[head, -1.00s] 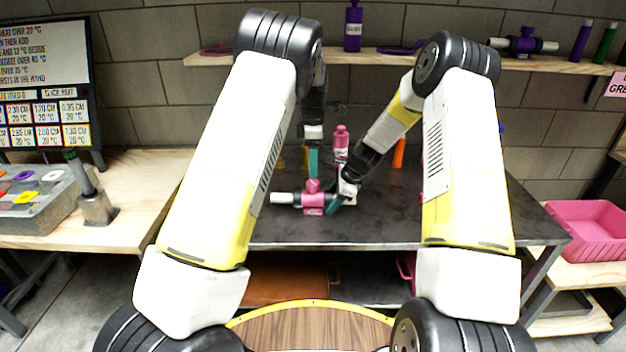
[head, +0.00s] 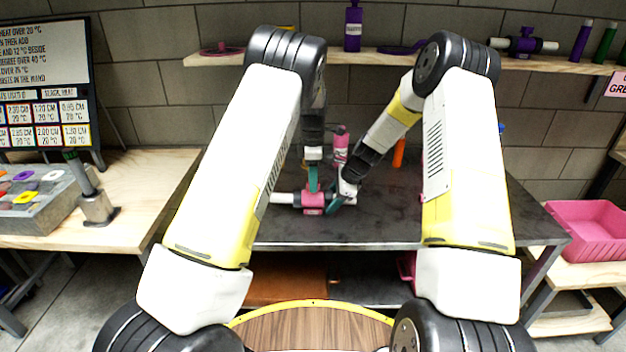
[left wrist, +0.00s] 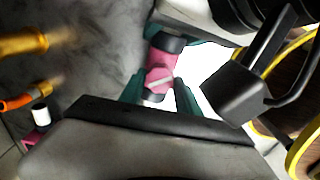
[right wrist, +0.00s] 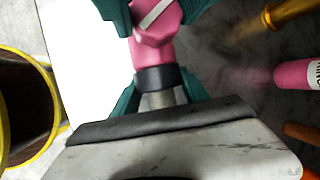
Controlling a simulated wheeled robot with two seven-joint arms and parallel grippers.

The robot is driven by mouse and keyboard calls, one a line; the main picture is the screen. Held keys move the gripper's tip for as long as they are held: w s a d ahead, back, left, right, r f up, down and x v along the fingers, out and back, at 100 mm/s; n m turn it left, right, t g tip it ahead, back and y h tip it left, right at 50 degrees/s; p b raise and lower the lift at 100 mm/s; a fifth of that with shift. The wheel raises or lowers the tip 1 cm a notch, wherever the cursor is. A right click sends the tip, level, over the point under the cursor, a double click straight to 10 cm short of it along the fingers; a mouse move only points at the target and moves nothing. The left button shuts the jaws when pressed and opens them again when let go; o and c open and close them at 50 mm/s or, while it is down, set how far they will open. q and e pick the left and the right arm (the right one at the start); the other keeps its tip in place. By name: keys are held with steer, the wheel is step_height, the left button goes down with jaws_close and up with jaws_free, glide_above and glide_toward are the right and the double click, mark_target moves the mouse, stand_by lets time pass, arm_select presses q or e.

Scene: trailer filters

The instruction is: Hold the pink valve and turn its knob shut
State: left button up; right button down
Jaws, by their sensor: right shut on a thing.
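The pink valve (head: 308,205) lies on the dark table with a white pipe end (head: 283,198) pointing left. Its pink knob, with a white line across it, shows in the left wrist view (left wrist: 157,80) and the right wrist view (right wrist: 158,20). My right gripper (head: 339,202) is shut on the valve's grey pipe end (right wrist: 160,99), just right of the pink body. My left gripper (head: 313,187) points down over the valve. Its teal fingers stand open on either side of the knob, close to it. In the head view the fingers hide the knob.
A pink bottle (head: 341,149) and an orange tube (head: 398,154) stand behind the valve. A gold-coloured fitting (left wrist: 22,45) lies near it. A shelf (head: 375,57) runs along the back wall. A pink bin (head: 590,248) stands at the right. The table's front is clear.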

arm_select(q)
jaws_close()
steer(key=shift+m, duration=0.4)
steer(key=m, duration=0.2)
steer(key=shift+m, duration=0.3)
steer(key=shift+w+m, duration=0.1)
steer(key=shift+m, duration=1.8)
steer(key=o, duration=1.1)
jaws_free()
